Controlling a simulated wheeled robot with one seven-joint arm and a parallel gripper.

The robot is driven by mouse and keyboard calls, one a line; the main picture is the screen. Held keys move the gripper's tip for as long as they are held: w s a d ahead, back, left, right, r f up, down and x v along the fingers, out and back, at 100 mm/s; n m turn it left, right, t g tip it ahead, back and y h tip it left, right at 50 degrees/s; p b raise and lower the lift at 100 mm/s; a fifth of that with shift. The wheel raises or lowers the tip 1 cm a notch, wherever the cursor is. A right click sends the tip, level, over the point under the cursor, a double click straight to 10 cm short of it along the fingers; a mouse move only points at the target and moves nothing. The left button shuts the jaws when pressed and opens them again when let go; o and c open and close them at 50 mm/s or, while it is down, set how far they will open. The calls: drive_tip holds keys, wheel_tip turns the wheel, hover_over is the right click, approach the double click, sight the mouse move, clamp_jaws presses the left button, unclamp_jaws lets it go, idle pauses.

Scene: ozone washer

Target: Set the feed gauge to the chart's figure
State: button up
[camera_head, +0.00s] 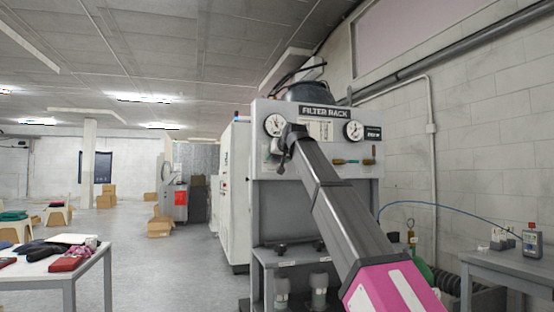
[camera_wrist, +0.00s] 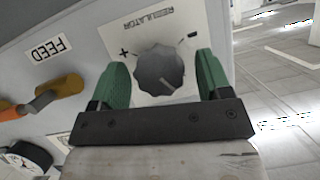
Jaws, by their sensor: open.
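The grey filter rack (camera_head: 262,155) stands ahead with a left dial gauge (camera_head: 274,124), a right dial gauge (camera_head: 354,130) and a chart-like plate (camera_head: 318,130) between them. Their figures are too small to read. In the wrist view, the dark regulator knob (camera_wrist: 159,70) sits on a white plate marked plus and minus. My gripper (camera_wrist: 162,72) is open, with one green finger on each side of the knob; I cannot tell whether they touch it. A FEED label (camera_wrist: 53,48) appears upside down. A dial (camera_wrist: 25,160) is partly cut off at the lower left.
An orange-brown valve handle (camera_wrist: 58,92) is beside the knob in the wrist view. A white table (camera_head: 50,268) with cloths is at left. Open floor lies left of the rack.

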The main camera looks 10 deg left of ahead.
drive_tip(key=v, duration=1)
drive_tip(key=shift+s+d, duration=0.1)
drive_tip(key=shift+s, duration=0.05)
